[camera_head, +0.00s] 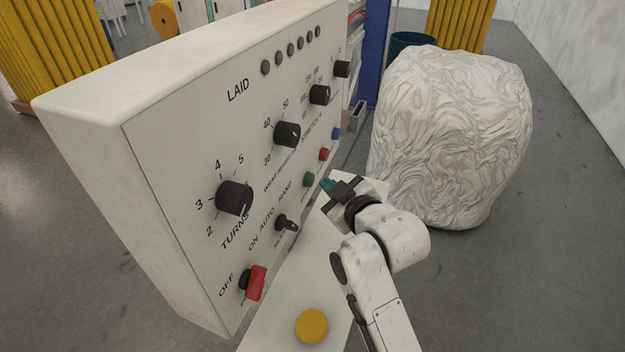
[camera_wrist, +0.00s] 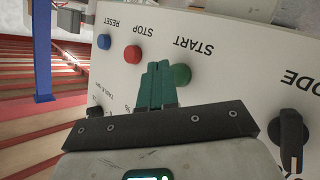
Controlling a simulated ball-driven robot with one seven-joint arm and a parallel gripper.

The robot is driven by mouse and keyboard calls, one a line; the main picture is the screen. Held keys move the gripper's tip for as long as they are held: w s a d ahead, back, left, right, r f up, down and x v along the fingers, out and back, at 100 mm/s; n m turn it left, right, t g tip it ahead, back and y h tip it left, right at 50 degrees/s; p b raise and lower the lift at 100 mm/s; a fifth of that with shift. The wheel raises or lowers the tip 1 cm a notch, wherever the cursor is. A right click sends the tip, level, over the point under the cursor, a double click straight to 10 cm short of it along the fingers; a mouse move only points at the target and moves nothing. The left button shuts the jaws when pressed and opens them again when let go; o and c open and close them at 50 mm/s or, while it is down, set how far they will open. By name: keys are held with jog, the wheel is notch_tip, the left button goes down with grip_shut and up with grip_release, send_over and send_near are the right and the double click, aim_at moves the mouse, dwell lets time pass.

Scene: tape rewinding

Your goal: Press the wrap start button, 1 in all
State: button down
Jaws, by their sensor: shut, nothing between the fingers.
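The green start button (camera_head: 309,180) is on the slanted front of the white control panel (camera_head: 170,135). In the wrist view the green button (camera_wrist: 181,74) sits by the upside-down word START. My gripper (camera_head: 327,184) is in front of the panel, just right of the green button in the head view. In the wrist view the green fingers of my gripper (camera_wrist: 158,68) are shut together and empty. Their tips appear right beside the green button and overlap its edge; I cannot tell whether they touch it.
A red stop button (camera_wrist: 132,53) and a blue reset button (camera_wrist: 104,41) are close to the fingertips. Black knobs (camera_head: 235,197), a mode switch (camera_head: 286,223) and a red-handled switch (camera_head: 256,283) stick out of the panel. A large wrapped white load (camera_head: 450,135) stands to the right.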

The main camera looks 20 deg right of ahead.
dwell(0.4)
jog(key=shift+w+a, duration=0.25)
jog(key=shift+a, duration=0.1)
